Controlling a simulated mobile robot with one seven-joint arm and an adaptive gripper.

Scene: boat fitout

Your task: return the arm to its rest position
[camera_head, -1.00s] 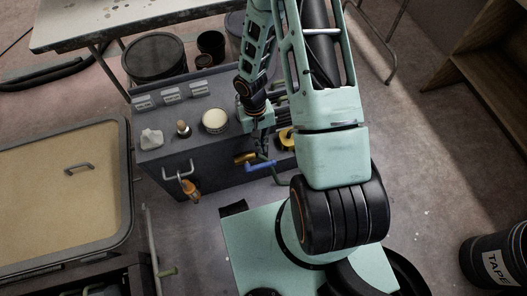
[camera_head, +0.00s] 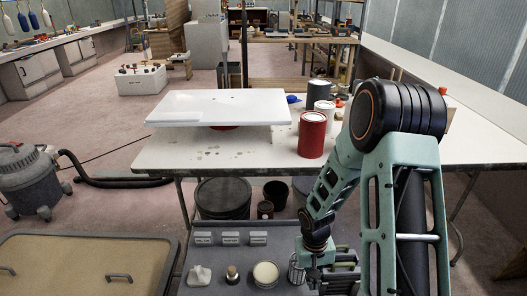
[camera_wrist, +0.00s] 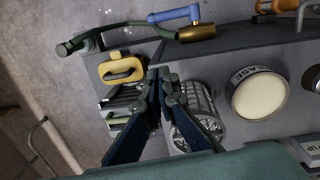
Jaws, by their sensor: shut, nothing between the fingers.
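My gripper (camera_wrist: 160,78) shows in the wrist view with its dark fingers together and nothing between them. It is over the right end of the grey cabinet top, beside a wire-mesh cylinder (camera_wrist: 203,105). A yellow piece with a dark handle (camera_wrist: 122,68) lies to its left in that view. In the head view my arm (camera_head: 405,165) is bent, its elbow raised at the right. The forearm slopes down and left to the wrist (camera_head: 318,245), right of the cream-topped tin (camera_head: 265,273). The fingertips are hard to make out there.
The grey cabinet top (camera_head: 217,262) carries several small items. Behind it stands a white table (camera_head: 390,150) with a red can (camera_head: 312,135) close to my elbow. A blue-handled brass fitting (camera_wrist: 190,24) is near the cabinet edge. A vacuum (camera_head: 30,180) stands on the floor at left.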

